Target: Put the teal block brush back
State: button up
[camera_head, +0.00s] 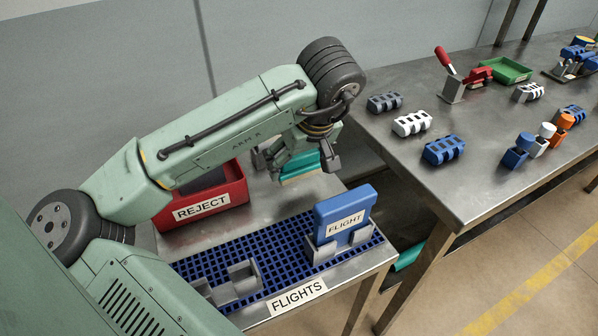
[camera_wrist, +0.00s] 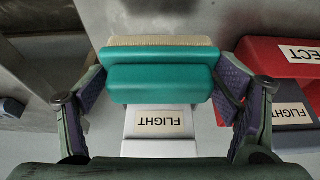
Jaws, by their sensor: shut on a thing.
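The teal block brush (camera_head: 299,163) has a teal handle and a pale bristle strip, and hangs over the far part of the near metal table. In the wrist view the brush (camera_wrist: 160,75) lies across between the two fingers. My gripper (camera_wrist: 162,88) is shut on it, one finger at each end. In the head view my gripper (camera_head: 300,150) is partly hidden by my arm. A pale block labelled FLIGHT (camera_wrist: 158,148) shows beyond the brush in the wrist view. I cannot tell whether they touch.
A red REJECT bin (camera_head: 238,190) holds a dark FLIGHT block (camera_wrist: 292,117). A blue FLIGHT block (camera_head: 344,208) stands upright in a grey holder on the blue grid mat (camera_head: 290,240). Another grey holder (camera_head: 243,272) looks empty. The right-hand table (camera_head: 490,170) carries several small parts.

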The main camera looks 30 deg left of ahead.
aim_at(299, 174)
jog(key=shift+f+p, duration=0.4)
jog(key=shift+f, duration=1.6)
jog(key=shift+f, duration=0.15)
jog(key=o, duration=1.2)
jog(key=shift+c, duration=0.2)
